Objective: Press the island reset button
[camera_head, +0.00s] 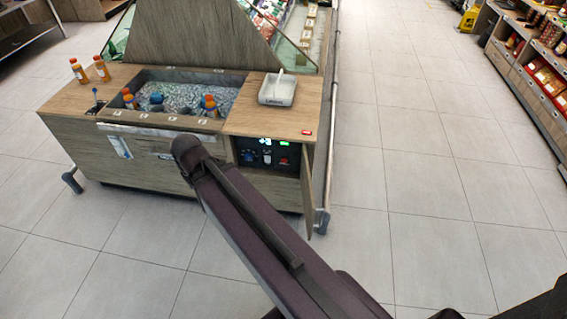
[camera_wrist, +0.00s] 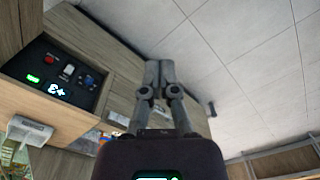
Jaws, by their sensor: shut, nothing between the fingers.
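The wooden island (camera_head: 160,165) has an open compartment at its front right with a dark control panel (camera_head: 267,170). The panel holds a red button (camera_head: 284,161), a white switch and a blue knob, with lit displays above. Any reset label is too small to read. In the wrist view, turned upside down, the panel shows at the left with the red button (camera_wrist: 50,59), white switch (camera_wrist: 69,71) and blue knob (camera_wrist: 88,80). My gripper (camera_wrist: 160,68) is shut and empty, apart from the panel and to its right in that view.
An open cabinet door (camera_head: 308,190) stands at the panel's right side. A white tray (camera_head: 277,90) and a small red item (camera_head: 307,132) sit on the counter. Bottles stand at the left and in the ice bin (camera_head: 180,97). The tiled floor (camera_head: 400,190) at right is clear.

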